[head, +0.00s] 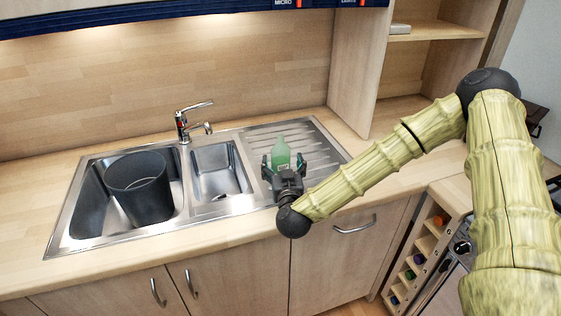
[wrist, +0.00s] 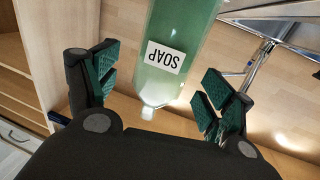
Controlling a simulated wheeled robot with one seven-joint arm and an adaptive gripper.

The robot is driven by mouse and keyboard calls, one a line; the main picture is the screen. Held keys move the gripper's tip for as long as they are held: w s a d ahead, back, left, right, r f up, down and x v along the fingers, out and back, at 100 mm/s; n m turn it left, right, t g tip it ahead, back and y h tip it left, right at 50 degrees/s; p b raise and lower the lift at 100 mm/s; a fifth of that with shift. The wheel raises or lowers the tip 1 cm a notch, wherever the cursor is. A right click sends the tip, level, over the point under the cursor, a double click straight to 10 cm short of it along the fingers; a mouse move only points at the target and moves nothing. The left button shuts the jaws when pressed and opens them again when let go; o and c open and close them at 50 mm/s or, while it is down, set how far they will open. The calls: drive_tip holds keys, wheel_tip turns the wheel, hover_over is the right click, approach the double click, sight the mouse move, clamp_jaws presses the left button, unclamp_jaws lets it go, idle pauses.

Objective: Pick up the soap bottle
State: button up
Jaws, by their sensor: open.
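The soap bottle (head: 280,153) is a green translucent bottle standing on the sink's ribbed drainboard in the head view. In the wrist view the bottle (wrist: 178,45) appears upside down, with a white SOAP label and a pale cap. My gripper (head: 282,168) is at the near side of the bottle. Its open fingers, with green pads, lie to either side of the bottle in the wrist view (wrist: 160,90). A gap shows between each finger and the bottle. The bottle's base is hidden behind my gripper in the head view.
A steel sink (head: 75,222) lies to the left, with a dark bin (head: 139,188) in its large basin. A tap (head: 182,125) stands behind the basins. A wooden side panel (head: 357,65) rises at the back right. Free drainboard (head: 315,150) lies right of the bottle.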

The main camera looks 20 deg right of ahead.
drive_tip(key=shift+w+d+p, duration=0.15)
drive_tip(key=shift+w+p, duration=0.1)
drive_tip(key=shift+w, duration=0.6)
drive_tip(key=shift+w+d+p, duration=0.1)
drive_tip(key=shift+w+p, duration=0.1)
drive_tip(key=shift+w, duration=0.65)
drive_tip(key=shift+c, duration=0.5)
drive_tip(key=c, duration=1.2)
drive_tip(key=shift+o, duration=0.2)
drive_tip(key=shift+r, duration=0.2)
drive_tip(key=shift+r+b, duration=0.7)
drive_tip(key=shift+r, duration=0.75)
approach(282, 152)
drive_tip(key=shift+s+d+r+p, duration=0.15)
drive_tip(key=shift+s+r, duration=0.15)
drive_tip(key=shift+s, duration=0.35)
drive_tip(key=shift+s+d+r+p, duration=0.1)
drive_tip(key=shift+s+r, duration=0.2)
drive_tip(key=shift+s, duration=0.35)
drive_tip(key=shift+s+d+r+p, duration=0.15)
drive_tip(key=shift+s+r, duration=0.15)
drive_tip(key=shift+s, duration=0.35)
